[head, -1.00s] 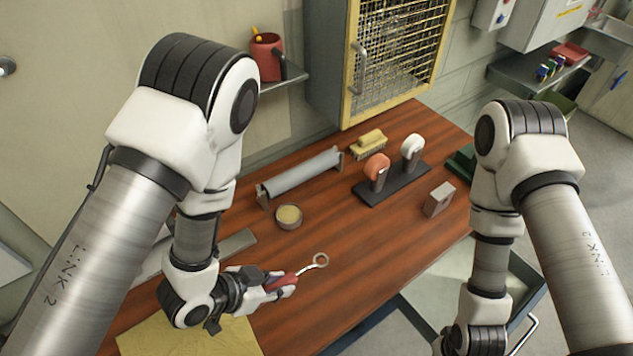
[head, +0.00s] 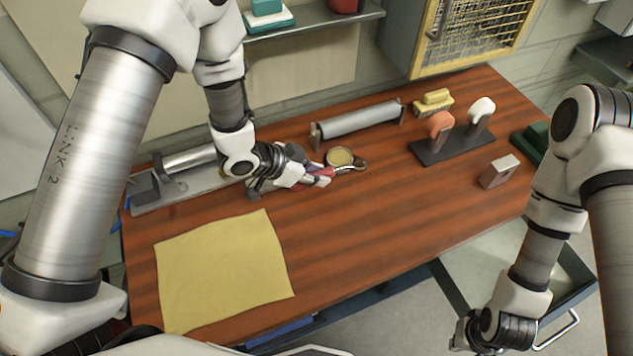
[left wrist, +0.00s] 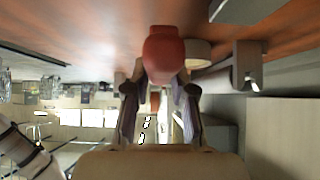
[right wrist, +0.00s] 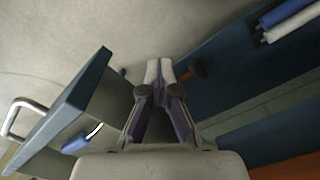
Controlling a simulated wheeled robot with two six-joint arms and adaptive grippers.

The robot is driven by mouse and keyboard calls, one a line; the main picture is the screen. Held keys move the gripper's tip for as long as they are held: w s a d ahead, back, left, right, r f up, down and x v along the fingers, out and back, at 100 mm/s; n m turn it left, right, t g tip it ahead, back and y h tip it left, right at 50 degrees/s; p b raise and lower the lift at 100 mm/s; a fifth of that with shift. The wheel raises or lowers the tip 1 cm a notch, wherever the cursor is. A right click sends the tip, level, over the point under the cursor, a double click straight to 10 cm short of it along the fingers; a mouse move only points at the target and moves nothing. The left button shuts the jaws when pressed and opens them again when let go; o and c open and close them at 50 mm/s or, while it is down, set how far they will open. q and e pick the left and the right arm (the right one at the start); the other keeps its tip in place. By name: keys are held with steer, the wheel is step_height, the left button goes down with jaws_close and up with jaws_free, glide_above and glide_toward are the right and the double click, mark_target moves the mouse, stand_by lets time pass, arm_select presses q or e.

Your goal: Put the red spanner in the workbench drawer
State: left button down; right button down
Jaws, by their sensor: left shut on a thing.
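The red spanner (head: 348,166) has a red handle and a metal ring end. My left gripper (head: 318,178) is shut on its handle over the back part of the workbench (head: 350,225). The ring end overlaps a round tin in the head view; I cannot tell its height above the wood. The red handle end (left wrist: 165,52) shows between the fingers in the left wrist view. The workbench drawer (head: 578,275) stands open at the lower right. Its front panel (right wrist: 65,105) shows in the right wrist view. My right gripper (right wrist: 160,72) is shut and empty near it.
A round tin (head: 340,157), a grey roller (head: 357,119), a yellow brush (head: 433,102), a stamp stand (head: 450,145) and a metal block (head: 500,171) stand on the bench. A yellow cloth (head: 222,268) lies at front left. The front middle is bare.

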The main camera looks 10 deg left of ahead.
mark_target(317, 191)
arm_select(q)
step_height(317, 191, down, 4)
steer(key=b, duration=0.3)
steer(key=shift+w+d, duration=0.1)
steer(key=shift+w, duration=0.05)
steer(key=shift+r, duration=0.2)
steer(key=shift+f, duration=0.1)
steer(key=c, duration=1)
jaws_free()
